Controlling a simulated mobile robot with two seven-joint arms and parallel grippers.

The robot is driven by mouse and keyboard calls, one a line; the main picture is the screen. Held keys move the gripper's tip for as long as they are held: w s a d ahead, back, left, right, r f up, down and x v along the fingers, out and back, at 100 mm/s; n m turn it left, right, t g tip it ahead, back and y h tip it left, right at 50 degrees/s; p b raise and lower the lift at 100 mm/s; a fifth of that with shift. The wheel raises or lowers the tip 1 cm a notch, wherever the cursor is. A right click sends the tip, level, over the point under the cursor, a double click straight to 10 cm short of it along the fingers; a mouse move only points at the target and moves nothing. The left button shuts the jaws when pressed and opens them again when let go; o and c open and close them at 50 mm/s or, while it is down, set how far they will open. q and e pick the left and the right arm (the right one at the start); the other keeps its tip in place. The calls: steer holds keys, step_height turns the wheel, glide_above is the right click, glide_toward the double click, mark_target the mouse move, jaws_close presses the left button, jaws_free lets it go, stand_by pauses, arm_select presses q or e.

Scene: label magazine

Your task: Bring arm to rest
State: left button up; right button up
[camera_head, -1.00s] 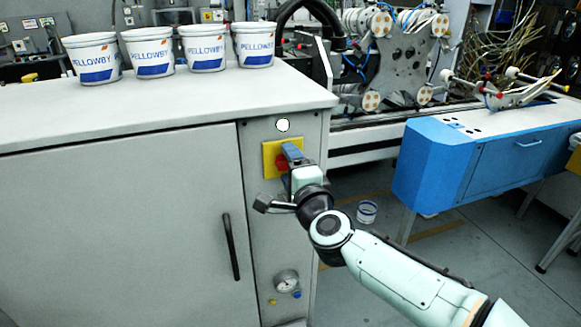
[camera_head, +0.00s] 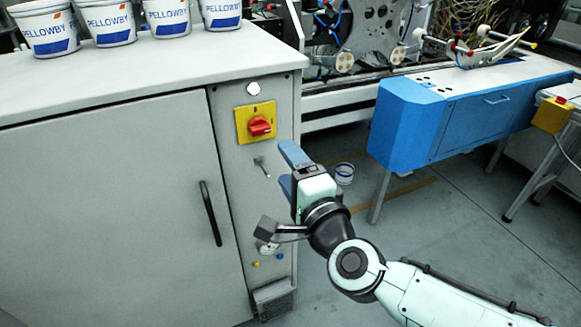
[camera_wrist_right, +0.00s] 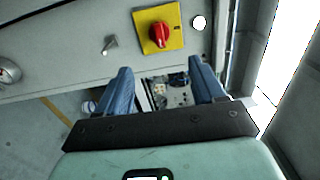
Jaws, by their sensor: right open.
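My right gripper (camera_head: 283,172) is open and empty in the head view, in front of the cabinet's narrow side panel and apart from it. Its two blue fingers point toward the panel, below and right of a red rotary knob (camera_head: 260,127) on a yellow plate (camera_head: 242,127). In the right wrist view the fingers of the right gripper (camera_wrist_right: 160,88) are spread with nothing between them. The red knob (camera_wrist_right: 158,34) is seen there beyond the fingers. My left gripper is in neither view.
The grey cabinet (camera_head: 110,210) has a black door handle (camera_head: 211,213) and a small key-like part (camera_head: 262,166) on its panel. Several Pellowby tubs (camera_head: 110,25) stand on top. A blue machine unit (camera_head: 450,115) is at the right. A tub (camera_head: 344,173) stands on the floor.

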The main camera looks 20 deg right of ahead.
stand_by(0.4)
